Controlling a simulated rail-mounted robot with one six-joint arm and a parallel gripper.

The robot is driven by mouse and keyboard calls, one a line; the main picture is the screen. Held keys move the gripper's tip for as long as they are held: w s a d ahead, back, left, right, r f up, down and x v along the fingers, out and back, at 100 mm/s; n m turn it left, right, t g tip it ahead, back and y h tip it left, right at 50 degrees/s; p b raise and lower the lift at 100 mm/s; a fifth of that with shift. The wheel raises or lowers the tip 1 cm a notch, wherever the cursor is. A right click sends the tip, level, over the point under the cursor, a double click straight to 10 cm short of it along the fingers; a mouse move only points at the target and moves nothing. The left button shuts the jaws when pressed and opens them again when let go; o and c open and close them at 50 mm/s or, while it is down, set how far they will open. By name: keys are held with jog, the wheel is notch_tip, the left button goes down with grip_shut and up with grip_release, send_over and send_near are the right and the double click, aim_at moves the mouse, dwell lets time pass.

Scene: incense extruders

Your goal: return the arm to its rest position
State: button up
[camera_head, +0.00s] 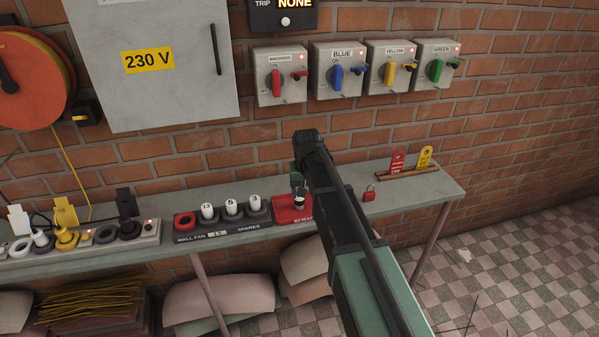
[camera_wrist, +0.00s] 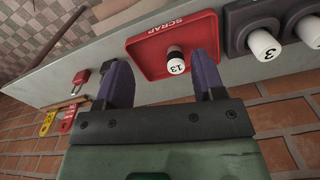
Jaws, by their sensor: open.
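My arm reaches from the lower right of the head view over the grey shelf (camera_head: 410,192). My gripper (camera_wrist: 162,80) shows its two dark fingers spread in the wrist view, open, with nothing held between them. Beyond the fingertips is the red SCRAP tray (camera_wrist: 146,59), which also shows in the head view (camera_head: 282,215). A black-and-white piece marked 13 (camera_wrist: 175,62) is in that tray, apart from both fingers. In the head view my arm hides part of the tray, and the fingertips are hard to make out.
Numbered fuses in a holder (camera_head: 230,217) stand left of the tray; a plug strip (camera_head: 80,240) is further left. A red padlock (camera_head: 369,193) and a tag rack (camera_head: 408,171) are to the right. Switch boxes (camera_head: 340,70) and a grey 230 V cabinet (camera_head: 190,90) hang behind.

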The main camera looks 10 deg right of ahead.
jog(key=s+n, duration=0.1)
jog(key=s, duration=2.1)
jog(key=shift+s+n, duration=0.3)
jog(key=shift+s, duration=0.05)
jog(key=shift+r, duration=0.1)
